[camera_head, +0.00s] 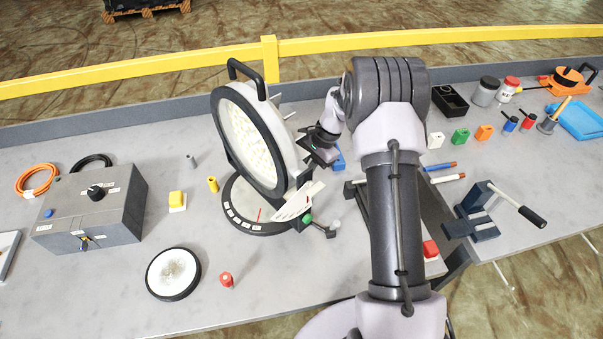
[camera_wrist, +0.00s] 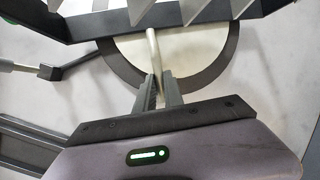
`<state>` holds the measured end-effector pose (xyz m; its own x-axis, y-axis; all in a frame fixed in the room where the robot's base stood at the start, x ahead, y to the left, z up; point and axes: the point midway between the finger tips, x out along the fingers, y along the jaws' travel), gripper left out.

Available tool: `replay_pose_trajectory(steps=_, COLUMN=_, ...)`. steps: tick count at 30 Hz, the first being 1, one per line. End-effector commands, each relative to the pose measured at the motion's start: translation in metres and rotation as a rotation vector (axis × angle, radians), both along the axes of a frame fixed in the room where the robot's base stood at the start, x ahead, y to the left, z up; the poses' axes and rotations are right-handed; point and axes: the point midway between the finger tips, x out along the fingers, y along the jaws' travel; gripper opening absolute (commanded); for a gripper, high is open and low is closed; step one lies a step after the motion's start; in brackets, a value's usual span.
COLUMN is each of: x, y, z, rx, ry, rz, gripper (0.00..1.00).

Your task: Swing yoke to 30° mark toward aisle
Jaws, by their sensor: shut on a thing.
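The round lamp head (camera_head: 255,140) stands tilted in its dark yoke (camera_head: 238,165), with a black handle on top. The yoke stands on a round base (camera_head: 240,222) with small white scale labels along its front left rim and a red line near them. The label figures are too small to read.
A green knob (camera_head: 308,218) and a short black lever (camera_head: 325,232) sit at the base's right. A grey control box (camera_head: 92,210) stands left. A round white disc (camera_head: 173,273) lies in front. A yellow rail (camera_head: 150,65) runs behind the bench.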

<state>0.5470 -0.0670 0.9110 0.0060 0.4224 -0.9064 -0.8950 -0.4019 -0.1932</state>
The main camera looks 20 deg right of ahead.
Motion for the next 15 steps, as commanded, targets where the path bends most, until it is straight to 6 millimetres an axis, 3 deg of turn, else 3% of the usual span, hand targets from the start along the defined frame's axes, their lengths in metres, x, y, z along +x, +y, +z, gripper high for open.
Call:
replay_pose_trajectory(steps=1, x=0.0000, y=0.0002, z=0.0002, rx=0.000, ry=0.000, rz=0.000, gripper=0.18)
replay_pose_trajectory(steps=3, x=0.0000, y=0.0002, z=0.0002, rx=0.000, ry=0.000, rz=0.000, gripper=0.32)
replay_pose_trajectory(steps=4, x=0.0000, y=0.0002, z=0.0002, rx=0.000, ry=0.000, rz=-0.001, gripper=0.34)
replay_pose_trajectory(steps=12, x=0.0000, y=-0.0001, z=0.0006, rx=0.000, ry=0.000, rz=-0.001, gripper=0.34)
replay_pose_trajectory(steps=15, x=0.0004, y=-0.0042, z=0.0100, rx=-0.001, ry=-0.002, rz=-0.001, gripper=0.34)
